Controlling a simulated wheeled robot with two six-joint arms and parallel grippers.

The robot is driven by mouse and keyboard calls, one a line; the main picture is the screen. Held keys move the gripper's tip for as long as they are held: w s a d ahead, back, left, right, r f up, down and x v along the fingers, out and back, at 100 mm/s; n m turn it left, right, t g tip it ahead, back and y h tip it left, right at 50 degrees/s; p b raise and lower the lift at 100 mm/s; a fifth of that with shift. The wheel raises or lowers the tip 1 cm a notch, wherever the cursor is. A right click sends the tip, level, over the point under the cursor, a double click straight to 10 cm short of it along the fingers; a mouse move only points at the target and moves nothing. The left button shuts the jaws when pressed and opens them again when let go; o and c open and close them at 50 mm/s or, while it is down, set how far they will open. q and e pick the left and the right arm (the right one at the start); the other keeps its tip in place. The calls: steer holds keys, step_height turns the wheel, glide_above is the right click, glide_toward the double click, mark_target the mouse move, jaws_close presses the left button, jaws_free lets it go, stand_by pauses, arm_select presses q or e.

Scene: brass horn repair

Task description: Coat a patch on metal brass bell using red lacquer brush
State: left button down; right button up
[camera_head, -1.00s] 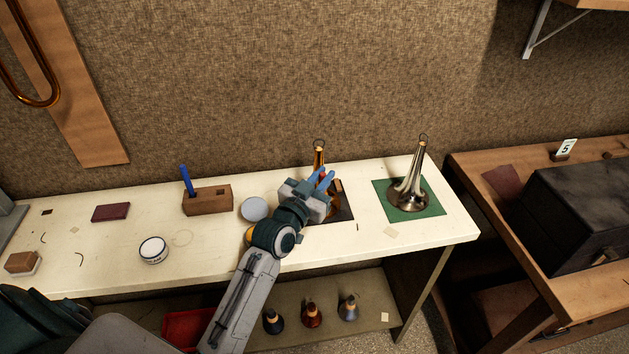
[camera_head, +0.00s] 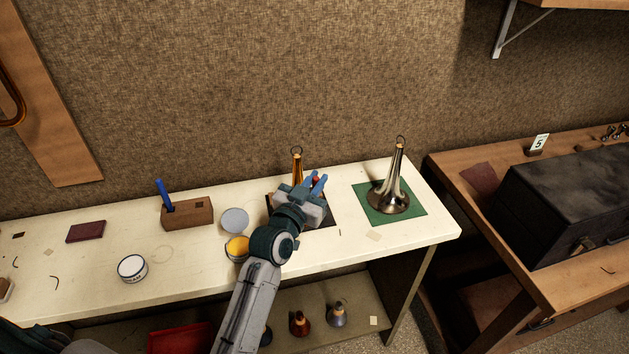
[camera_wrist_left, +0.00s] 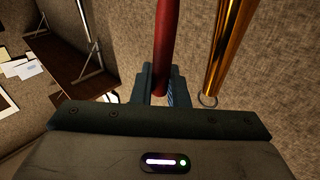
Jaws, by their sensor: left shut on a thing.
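My left gripper (camera_head: 315,184) is shut on the red lacquer brush (camera_head: 316,179). In the left wrist view the brush's red handle (camera_wrist_left: 164,45) stands between the fingers; its bristles are out of sight. A golden brass bell (camera_head: 297,163) stands on a dark mat, right behind the gripper, which hides most of its lower part. Its golden tube (camera_wrist_left: 228,50) runs beside the brush in the left wrist view. I cannot tell whether the brush touches the bell, and the patch is hidden. A silvery bell (camera_head: 389,196) stands upright on a green mat (camera_head: 415,212) to the right.
An open tin with yellow contents (camera_head: 238,246) sits beside my left forearm, near a grey round lid (camera_head: 235,220). A wooden block (camera_head: 190,214) holds a blue-handled tool (camera_head: 164,192). A white tin (camera_head: 132,268) stands farther left. The bench front right is mostly clear.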

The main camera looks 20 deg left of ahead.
arm_select(q)
steer(key=s+r+p, duration=0.1)
steer(key=s+d+r, duration=0.1)
steer(key=d+r+p, duration=0.1)
steer(key=r, duration=0.1)
steer(key=shift+s+p, duration=0.3)
steer(key=shift+s, duration=0.1)
steer(key=shift+s+d+r+p, duration=0.25)
steer(key=shift+s+r+p, duration=0.15)
steer(key=shift+r, duration=0.25)
steer(key=shift+s+d+r+p, duration=0.25)
steer(key=shift+s+r+p, duration=0.15)
steer(key=shift+r, duration=0.2)
steer(key=shift+f, duration=0.1)
